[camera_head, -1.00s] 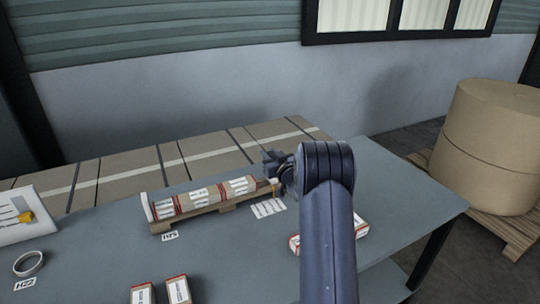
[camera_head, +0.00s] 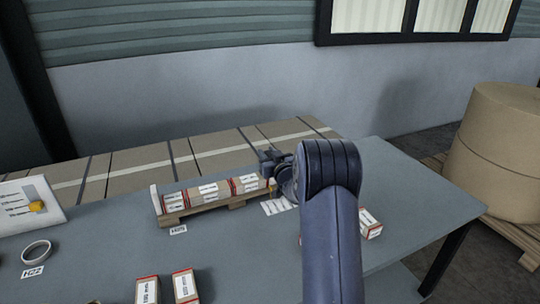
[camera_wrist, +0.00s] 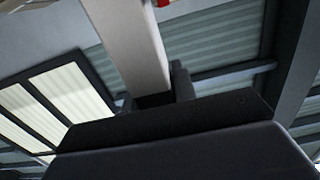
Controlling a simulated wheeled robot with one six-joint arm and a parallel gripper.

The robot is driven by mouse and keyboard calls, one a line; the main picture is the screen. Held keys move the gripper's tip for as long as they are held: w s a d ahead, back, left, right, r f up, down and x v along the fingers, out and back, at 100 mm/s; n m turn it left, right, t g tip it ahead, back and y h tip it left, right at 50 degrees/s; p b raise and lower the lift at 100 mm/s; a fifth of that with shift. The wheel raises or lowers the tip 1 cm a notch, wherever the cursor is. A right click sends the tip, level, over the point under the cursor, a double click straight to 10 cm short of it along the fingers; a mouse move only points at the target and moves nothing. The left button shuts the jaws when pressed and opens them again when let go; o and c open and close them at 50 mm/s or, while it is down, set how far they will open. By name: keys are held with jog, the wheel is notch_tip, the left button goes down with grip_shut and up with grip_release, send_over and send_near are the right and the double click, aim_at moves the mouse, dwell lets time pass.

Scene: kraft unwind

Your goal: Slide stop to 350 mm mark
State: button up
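A low wooden rack (camera_head: 208,209) with an upright pale end plate (camera_head: 157,200) at its left stands on the grey table (camera_head: 120,245). A row of brown boxes with red edges and white labels (camera_head: 209,192) lies in it. I cannot make out a scale, a 350 mm mark or clearly which part is the stop. My gripper (camera_head: 268,160) is just above the rack's right end, partly hidden by my arm. In the wrist view a pale bar (camera_wrist: 125,40) stands by a dark finger (camera_wrist: 182,82); whether it is gripped cannot be told.
A white sheet (camera_head: 280,205) lies right of the rack. A white board with a yellow item (camera_head: 37,206) and a tape ring (camera_head: 37,251) are at left. Boxes (camera_head: 185,286) stand at the front, another box (camera_head: 370,225) right of my arm. Large cartons (camera_head: 125,170) line the back.

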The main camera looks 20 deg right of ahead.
jog(key=o, duration=0.4)
jog(key=s+b, duration=0.2)
jog(key=s, duration=0.8)
jog(key=shift+s+d, duration=0.15)
jog(key=shift+s, duration=0.25)
jog(key=shift+w, duration=0.1)
jog(key=w+p, duration=0.2)
jog(key=w, duration=0.8)
jog(key=shift+w, duration=0.4)
jog(key=shift+d+p, duration=0.3)
jog(key=shift+s+r, duration=0.1)
